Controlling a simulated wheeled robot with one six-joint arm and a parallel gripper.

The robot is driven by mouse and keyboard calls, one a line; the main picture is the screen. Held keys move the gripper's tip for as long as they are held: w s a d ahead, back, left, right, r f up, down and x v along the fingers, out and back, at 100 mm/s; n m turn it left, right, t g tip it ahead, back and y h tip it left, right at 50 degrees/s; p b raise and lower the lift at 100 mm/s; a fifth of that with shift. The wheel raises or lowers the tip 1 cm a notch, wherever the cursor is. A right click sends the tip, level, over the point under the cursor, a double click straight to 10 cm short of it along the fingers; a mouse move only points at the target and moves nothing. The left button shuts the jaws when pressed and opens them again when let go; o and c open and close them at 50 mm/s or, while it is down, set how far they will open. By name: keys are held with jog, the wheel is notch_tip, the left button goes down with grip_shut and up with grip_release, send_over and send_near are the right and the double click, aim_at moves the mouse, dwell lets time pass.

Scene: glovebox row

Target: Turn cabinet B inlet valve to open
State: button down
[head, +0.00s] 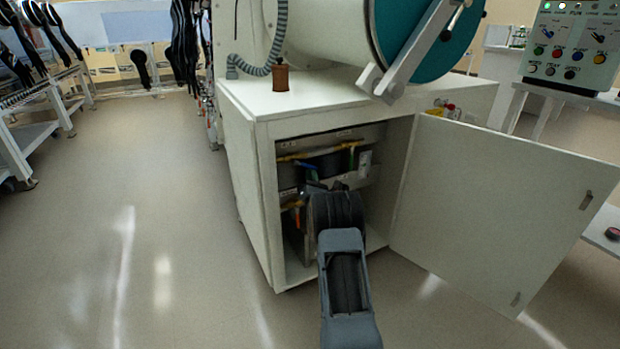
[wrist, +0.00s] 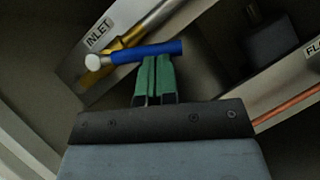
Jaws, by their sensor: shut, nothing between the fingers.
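In the wrist view the inlet valve's blue lever handle (wrist: 150,50) has a pale round pivot end at its left. It lies at a slant to the brass pipe (wrist: 135,35), neither clearly in line nor square across it. A label reading INLET (wrist: 99,34) is beside it. My gripper (wrist: 153,62) has green fingertips, shut together and empty. The tips are right at the lower side of the handle near its right half; whether they touch it I cannot tell. In the head view my arm reaches into the open cabinet (head: 262,190) and hides the gripper.
The cabinet door (head: 490,205) stands wide open to the right. A second label, partly cut off, starts with FLO (wrist: 314,50), near a copper pipe (wrist: 290,108). A dark box (wrist: 268,38) is at the upper right. Open floor (head: 150,220) lies to the left.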

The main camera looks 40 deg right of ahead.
jog(key=shift+d+r, duration=0.2)
jog(key=shift+s+d+r, duration=0.1)
jog(key=shift+d+r, duration=0.3)
jog(key=shift+r, duration=0.2)
jog(key=shift+s+d+r, duration=0.1)
jog(key=shift+d+r, duration=0.3)
jog(key=shift+r, duration=0.2)
jog(key=s+a+f+p, duration=0.1)
jog(key=s+f+p, duration=0.1)
jog(key=s+f, duration=0.7)
jog(key=shift+a+f+p, duration=0.15)
jog(key=shift+f+p, duration=0.1)
jog(key=shift+p, duration=0.15)
